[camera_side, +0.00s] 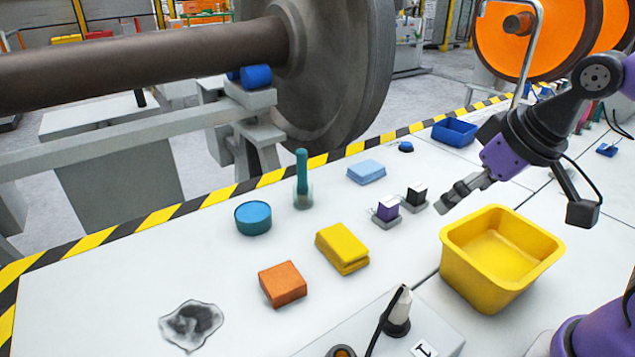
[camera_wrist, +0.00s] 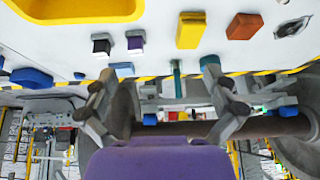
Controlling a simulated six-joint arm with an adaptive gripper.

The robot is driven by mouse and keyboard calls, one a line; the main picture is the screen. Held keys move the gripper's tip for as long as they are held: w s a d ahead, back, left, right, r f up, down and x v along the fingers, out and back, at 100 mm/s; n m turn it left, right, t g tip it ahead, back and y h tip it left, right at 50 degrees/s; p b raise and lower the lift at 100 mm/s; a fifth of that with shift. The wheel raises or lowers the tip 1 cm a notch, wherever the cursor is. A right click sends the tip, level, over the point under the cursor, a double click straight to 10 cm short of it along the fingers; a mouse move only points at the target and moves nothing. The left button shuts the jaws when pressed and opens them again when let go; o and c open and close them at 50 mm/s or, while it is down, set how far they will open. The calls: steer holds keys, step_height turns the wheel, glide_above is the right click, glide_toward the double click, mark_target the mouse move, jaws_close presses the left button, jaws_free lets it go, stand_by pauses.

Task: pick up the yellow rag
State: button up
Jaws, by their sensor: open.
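The yellow rag (camera_side: 342,248) lies folded on the white table, between an orange block and two small dark-and-purple items. It also shows in the wrist view (camera_wrist: 190,30), in the upper part right of centre. My gripper (camera_side: 447,207) is above the table to the right of the rag, apart from it, close to the back left of the yellow bin. In the wrist view my gripper (camera_wrist: 166,68) has its two fingers spread wide with nothing between them.
A yellow bin (camera_side: 453,262) stands right of the rag. An orange block (camera_side: 282,284), a teal tin (camera_side: 253,218), a teal-handled brush (camera_side: 302,180), a light blue cloth (camera_side: 366,172) and a purple cube (camera_side: 388,208) surround it. A power box with a plug (camera_side: 398,318) lies in front.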

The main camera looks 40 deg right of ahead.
steer(key=w+a+f, duration=0.2)
steer(key=w, duration=0.3)
glide_toward(343, 240)
steer(key=shift+m+g, duration=0.3)
steer(key=shift+g, duration=0.2)
steer(key=x, duration=0.4)
steer(key=shift+w+d+f, duration=0.15)
steer(key=shift+w+d, duration=0.05)
steer(key=shift+w, duration=0.15)
steer(key=shift+w+x, duration=0.15)
steer(key=shift+x, duration=1.3)
steer(key=shift+w+x, duration=0.15)
steer(key=shift+x, duration=1.3)
steer(key=shift+a+f, duration=0.1)
steer(key=shift+a, duration=0.05)
steer(key=c, duration=1.1)
